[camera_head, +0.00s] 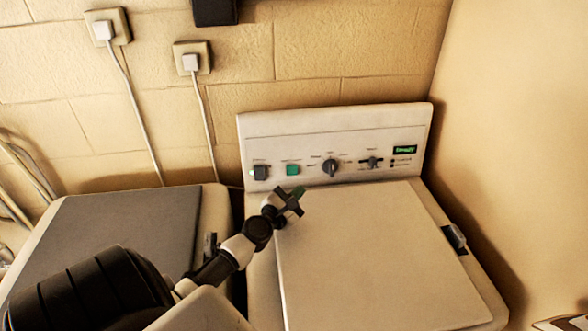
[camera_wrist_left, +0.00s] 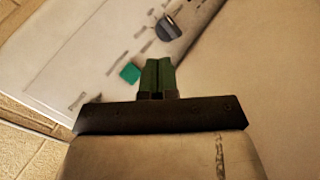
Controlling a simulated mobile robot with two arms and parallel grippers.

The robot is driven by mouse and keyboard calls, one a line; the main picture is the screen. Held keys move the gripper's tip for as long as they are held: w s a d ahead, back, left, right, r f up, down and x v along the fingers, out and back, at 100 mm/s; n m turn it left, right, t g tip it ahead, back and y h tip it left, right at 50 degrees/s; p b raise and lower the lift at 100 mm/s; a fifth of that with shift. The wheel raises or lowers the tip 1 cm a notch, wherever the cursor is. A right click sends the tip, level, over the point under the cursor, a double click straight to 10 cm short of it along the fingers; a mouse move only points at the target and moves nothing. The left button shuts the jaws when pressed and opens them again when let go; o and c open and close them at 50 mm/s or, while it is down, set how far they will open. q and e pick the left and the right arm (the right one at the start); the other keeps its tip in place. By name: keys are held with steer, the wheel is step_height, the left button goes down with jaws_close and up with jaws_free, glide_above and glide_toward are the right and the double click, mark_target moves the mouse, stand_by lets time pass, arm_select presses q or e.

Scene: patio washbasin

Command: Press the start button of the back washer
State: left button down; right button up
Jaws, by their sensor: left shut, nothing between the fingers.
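A white washer (camera_head: 350,255) with an upright control panel (camera_head: 390,125) stands against the wall. A green square button (camera_head: 293,169) is on the left part of the panel, between a dark button (camera_head: 260,172) and a round dark knob (camera_head: 330,167). In the left wrist view the green button (camera_wrist_left: 130,73) lies just left of my fingertips. My left gripper (camera_head: 298,194) is shut and empty, just in front of and below the green button in the head view. Its green fingertips (camera_wrist_left: 158,76) point toward the panel; whether they touch it I cannot tell. My right gripper is not in view.
A second machine with a grey lid (camera_head: 120,235) stands at left, with a narrow gap between the two. Two plugs (camera_head: 190,62) with white cords are on the brick wall. A plain wall (camera_head: 510,150) stands close on the right. The washer's lid is clear.

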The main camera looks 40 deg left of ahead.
mark_target(293, 175)
arm_select(q)
steer(key=shift+w+a+f+b, duration=0.25)
steer(key=shift+w+a+b, duration=0.1)
steer(key=shift+b, duration=0.05)
steer(key=w+a+b, duration=0.2)
steer(key=w+a+f+b, duration=0.1)
steer(key=w+a+b, duration=0.1)
steer(key=a, duration=0.1)
steer(key=shift+w+f, duration=0.1)
steer(key=shift+f, duration=0.05)
steer(key=shift+w+a, duration=0.35)
steer(key=shift+a, duration=0.1)
steer(key=shift+a+b, duration=0.1)
steer(key=shift+b, duration=0.2)
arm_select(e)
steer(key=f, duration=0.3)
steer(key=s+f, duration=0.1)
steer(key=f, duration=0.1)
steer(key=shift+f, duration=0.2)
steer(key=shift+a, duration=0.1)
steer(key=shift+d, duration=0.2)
arm_select(q)
steer(key=shift+w+a, duration=0.1)
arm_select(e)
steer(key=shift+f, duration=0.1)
arm_select(q)
steer(key=shift+w+a, duration=0.2)
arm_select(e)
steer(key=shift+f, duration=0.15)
